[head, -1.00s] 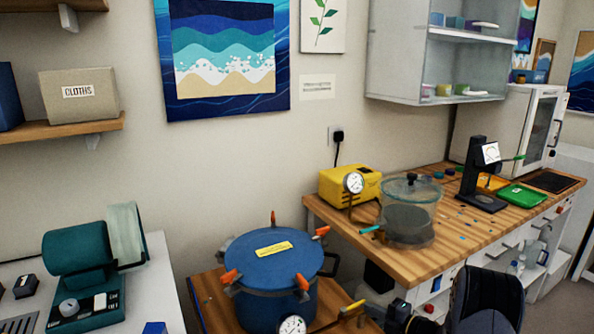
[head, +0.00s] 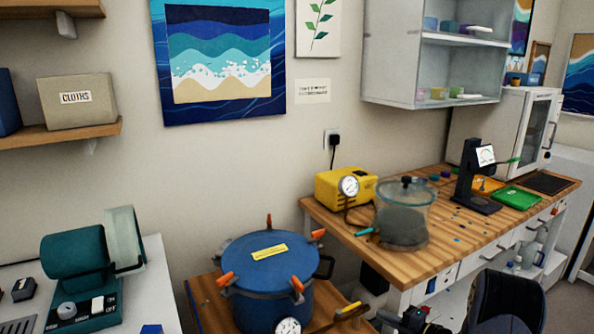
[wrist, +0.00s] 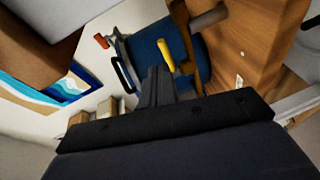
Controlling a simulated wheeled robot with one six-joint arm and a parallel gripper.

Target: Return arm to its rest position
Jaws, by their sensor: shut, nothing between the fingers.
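My gripper (wrist: 158,85) shows in the wrist view with its dark fingers together and nothing between them. Beyond the fingers, the blue pressure pot (wrist: 150,50) appears tilted in the picture, with a yellow-handled valve (wrist: 166,55) and a red clamp knob (wrist: 101,41). The gripper looks apart from the pot. In the head view the pot (head: 266,300) stands closed on a wooden surface, with orange clamp knobs and a gauge (head: 288,326) at its front. I cannot make out the fingertips in the head view.
A wooden bench (head: 450,235) at right holds a yellow pump (head: 345,188), a clear vacuum chamber (head: 403,218), a black gauge stand (head: 476,175) and a green tray (head: 516,196). A green tumbler machine (head: 75,255) stands at left. Shelves (head: 75,140) hang above it.

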